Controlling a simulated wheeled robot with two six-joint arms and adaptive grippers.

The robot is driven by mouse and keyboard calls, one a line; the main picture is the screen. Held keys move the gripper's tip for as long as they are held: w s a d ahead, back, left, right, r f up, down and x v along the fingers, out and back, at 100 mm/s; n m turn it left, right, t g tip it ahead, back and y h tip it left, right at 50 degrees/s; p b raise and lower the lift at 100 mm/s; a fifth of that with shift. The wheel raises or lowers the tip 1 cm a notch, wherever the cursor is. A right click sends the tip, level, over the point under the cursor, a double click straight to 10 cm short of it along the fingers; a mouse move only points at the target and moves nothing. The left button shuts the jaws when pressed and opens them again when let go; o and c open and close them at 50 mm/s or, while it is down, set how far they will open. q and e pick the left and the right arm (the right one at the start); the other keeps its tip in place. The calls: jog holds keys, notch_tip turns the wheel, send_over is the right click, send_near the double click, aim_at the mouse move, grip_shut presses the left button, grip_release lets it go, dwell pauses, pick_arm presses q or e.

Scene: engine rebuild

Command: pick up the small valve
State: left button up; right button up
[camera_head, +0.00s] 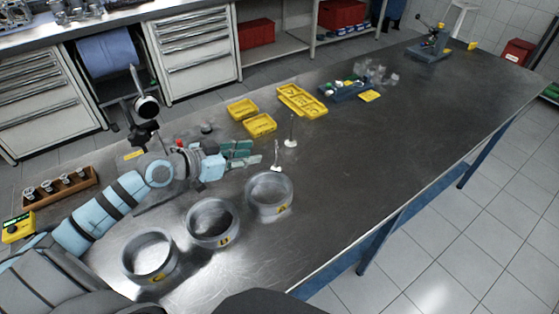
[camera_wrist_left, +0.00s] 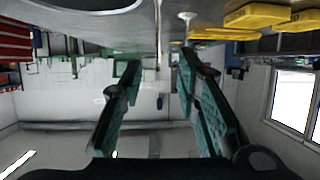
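Two pale valves stand on their heads on the metal table, stems up. The one nearer the front, which looks smaller (camera_head: 276,160), is just right of my left gripper's fingertips. The other valve (camera_head: 290,137) stands behind it, slightly right. My left gripper (camera_head: 255,154) is low over the table, its green fingers spread apart with nothing held. In the upside-down left wrist view, the gripper (camera_wrist_left: 158,68) is open; a thin stem (camera_wrist_left: 158,35) shows in line with the gap and the other valve (camera_wrist_left: 187,18) is to its right. My right gripper is out of view.
Three metal rings (camera_head: 270,206) stand in front of the gripper. Yellow trays (camera_head: 260,125) lie behind it. A blue tray of small parts (camera_head: 346,91) is farther back. A wooden rack (camera_head: 60,191) is at left. The table's right half is mostly clear.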

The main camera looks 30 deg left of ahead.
pick_arm(q)
send_over(276, 165)
jog(key=f, duration=0.3)
jog(key=shift+w+f, duration=0.25)
jog(key=shift+f, duration=0.05)
jog(key=shift+s, duration=0.1)
grip_shut()
